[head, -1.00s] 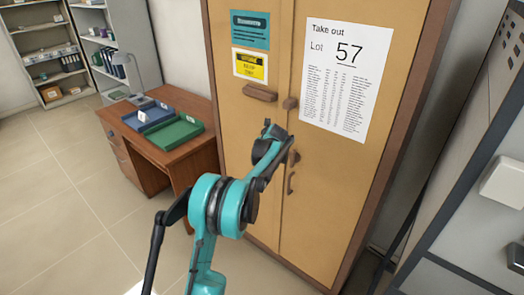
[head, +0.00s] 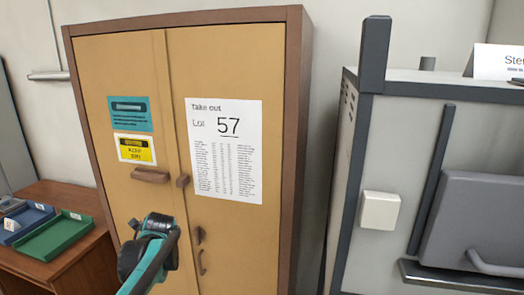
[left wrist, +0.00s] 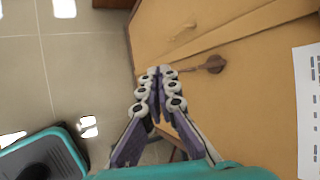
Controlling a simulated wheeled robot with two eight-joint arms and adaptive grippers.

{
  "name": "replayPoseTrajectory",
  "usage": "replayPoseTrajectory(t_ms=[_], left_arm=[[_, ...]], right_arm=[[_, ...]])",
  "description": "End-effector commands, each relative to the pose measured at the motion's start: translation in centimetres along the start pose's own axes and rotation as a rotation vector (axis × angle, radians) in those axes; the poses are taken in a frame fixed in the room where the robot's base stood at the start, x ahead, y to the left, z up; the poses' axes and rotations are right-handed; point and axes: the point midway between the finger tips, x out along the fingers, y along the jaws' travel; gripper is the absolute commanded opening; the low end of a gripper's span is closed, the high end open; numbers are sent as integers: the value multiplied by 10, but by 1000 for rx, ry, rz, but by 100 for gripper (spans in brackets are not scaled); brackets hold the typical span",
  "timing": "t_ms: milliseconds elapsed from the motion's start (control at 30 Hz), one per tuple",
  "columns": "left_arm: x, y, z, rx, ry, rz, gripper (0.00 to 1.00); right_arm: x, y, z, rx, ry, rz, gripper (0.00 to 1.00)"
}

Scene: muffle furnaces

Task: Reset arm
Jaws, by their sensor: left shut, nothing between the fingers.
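My left arm comes in at the bottom of the head view, in front of the wooden cabinet; its fingers are hidden there. In the left wrist view my left gripper (left wrist: 160,76) is shut and empty, its fingertips together. The tan cabinet (head: 245,235) has both doors closed, and its surface fills the right of the wrist view (left wrist: 240,110). A small brown handle or latch (left wrist: 212,65) shows on it, to the right of the fingertips. I cannot tell the gap between fingers and door. My right gripper is in neither view.
A wooden desk (head: 75,262) with a green tray (head: 55,237) and a blue tray (head: 27,222) stands left of the cabinet. A grey furnace unit (head: 470,215) with a dark frame stands to the right. Tiled floor (left wrist: 65,70) shows left of the gripper.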

Motion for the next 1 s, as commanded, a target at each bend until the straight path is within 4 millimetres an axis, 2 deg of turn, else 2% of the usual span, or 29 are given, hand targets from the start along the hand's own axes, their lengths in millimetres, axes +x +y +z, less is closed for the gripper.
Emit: replayPoseTrajectory(t_ms=[33,100,167,300,500,600,700,800,1000], left_arm=[[-19,20,-13,-122,27,-4,0],[-42,44,-30,-309,65,-2,0],[-60,66,-44,-470,97,5,0],[-94,125,-78,-842,171,43,0],[-122,212,-127,-1339,258,143,0],[-126,244,-146,-1526,283,195,0],[-127,266,-158,-1651,296,234,0],[-128,276,-164,-1718,302,256,0],[-128,278,-165,-1738,303,263,0]], right_arm=[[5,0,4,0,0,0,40],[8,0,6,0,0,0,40],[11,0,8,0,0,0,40],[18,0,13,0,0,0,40],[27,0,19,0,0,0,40],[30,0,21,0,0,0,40],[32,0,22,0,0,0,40],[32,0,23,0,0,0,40],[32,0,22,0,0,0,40]])
